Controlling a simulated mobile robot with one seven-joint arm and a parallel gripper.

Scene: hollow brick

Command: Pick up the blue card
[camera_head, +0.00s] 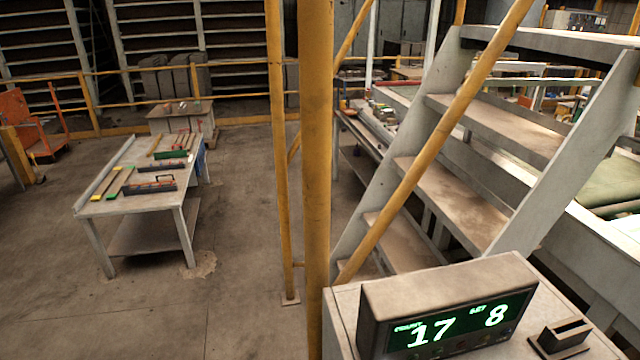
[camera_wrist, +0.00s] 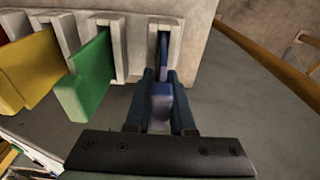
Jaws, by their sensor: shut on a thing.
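The blue card (camera_wrist: 162,98) shows in the wrist view, standing on edge in the rightmost slot of a pale slotted rack (camera_wrist: 205,45). Its far end is inside the slot and its near end sticks out. My gripper (camera_wrist: 161,85) is shut on the protruding part, with one dark finger on each side. The fingers hide part of the card. In the head view, neither my gripper nor the blue card can be made out.
In the wrist view, a green card (camera_wrist: 88,82) and a yellow card (camera_wrist: 30,75) sit in slots to the left. In the head view, a counter display (camera_head: 450,315) reading 17 and 8 stands beside a small slotted box (camera_head: 563,335), near yellow posts (camera_head: 316,180) and steel steps (camera_head: 445,190).

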